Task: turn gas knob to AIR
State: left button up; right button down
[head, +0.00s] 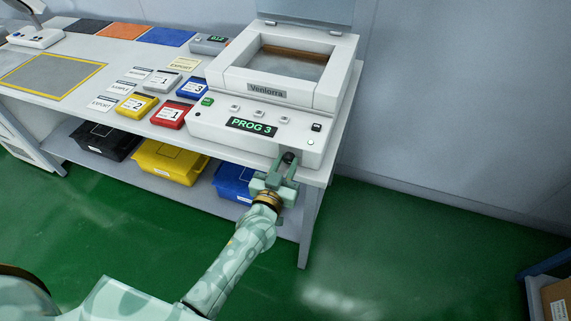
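The white Ventorra machine (220,127) stands on the right end of the bench, with a PROG 3 display on its front. A small dark knob (288,157) is low on the right of its front. My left gripper (286,163) reaches it from below, with its green fingers at either side of the knob. The fingers partly hide the knob, so I cannot tell whether they grip it or which way it points. No AIR marking is readable. My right gripper is not in view.
Yellow, red and blue labelled boxes (138,105) and paper labels lie left of the machine. Black, yellow and blue bins (168,162) sit on the shelf below. The machine's lid (305,12) is raised. The green floor (420,260) at right is mostly clear.

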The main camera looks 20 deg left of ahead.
pick_arm(q)
jog(key=c, duration=0.4)
jog(key=shift+c, duration=0.2)
jog(key=shift+r+n, duration=0.1)
jog(key=shift+n, duration=0.2)
jog(key=n+p, duration=0.1)
jog(key=n, duration=0.2)
jog(key=shift+p, duration=0.35)
jog(key=n+p, duration=0.1)
jog(key=n, duration=0.3)
jog(key=shift+a, duration=0.1)
jog(key=n, duration=1)
jog(key=shift+f, duration=0.2)
jog(key=shift+n, duration=0.3)
